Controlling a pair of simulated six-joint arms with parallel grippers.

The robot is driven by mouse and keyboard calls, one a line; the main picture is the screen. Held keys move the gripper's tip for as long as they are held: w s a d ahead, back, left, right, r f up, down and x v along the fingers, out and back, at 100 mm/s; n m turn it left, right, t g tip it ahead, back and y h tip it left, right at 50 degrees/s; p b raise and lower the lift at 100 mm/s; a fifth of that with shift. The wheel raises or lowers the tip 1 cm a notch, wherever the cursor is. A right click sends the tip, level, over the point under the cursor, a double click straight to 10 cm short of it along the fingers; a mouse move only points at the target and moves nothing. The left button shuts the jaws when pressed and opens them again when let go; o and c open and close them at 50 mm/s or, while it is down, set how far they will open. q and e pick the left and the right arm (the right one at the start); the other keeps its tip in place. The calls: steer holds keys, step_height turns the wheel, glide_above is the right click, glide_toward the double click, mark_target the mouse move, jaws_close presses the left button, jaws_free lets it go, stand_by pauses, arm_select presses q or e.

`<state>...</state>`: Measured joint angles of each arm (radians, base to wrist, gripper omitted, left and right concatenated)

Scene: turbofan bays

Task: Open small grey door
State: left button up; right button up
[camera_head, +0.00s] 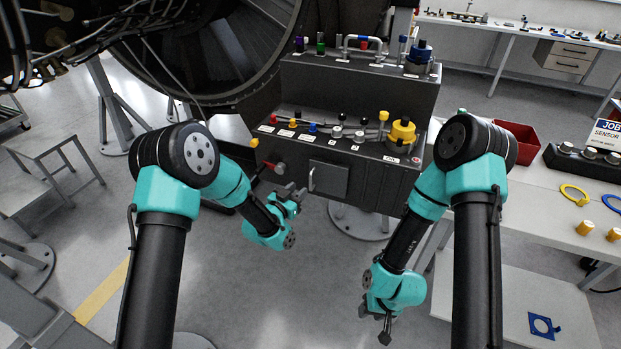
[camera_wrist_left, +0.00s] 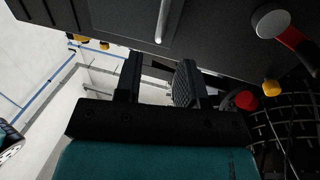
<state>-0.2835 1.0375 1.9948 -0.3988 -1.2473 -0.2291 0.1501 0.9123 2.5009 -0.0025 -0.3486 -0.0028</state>
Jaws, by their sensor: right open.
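The small grey door (camera_head: 328,178) is a square panel low on the front of the dark control box, and it looks closed. Its upright metal handle (camera_head: 311,180) is on its left side. My left gripper (camera_head: 292,191) is just left of and below the handle, apart from it. In the left wrist view the handle (camera_wrist_left: 166,18) stands beyond the open fingers (camera_wrist_left: 160,72), with nothing between them. My right gripper (camera_head: 374,323) hangs low at the right, open and empty, away from the door.
A red-handled lever (camera_head: 277,167) sits left of the door, close to my left gripper. Knobs and a yellow cylinder (camera_head: 402,132) top the control box (camera_head: 385,178). A white table (camera_head: 545,215) with rings and a red bin (camera_head: 517,142) stands at right. The floor below is clear.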

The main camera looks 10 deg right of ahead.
mark_target(310, 179)
arm_select(q)
steer(key=x, duration=0.8)
steer(key=shift+w+d, duration=0.1)
jaws_close()
stand_by(0.4)
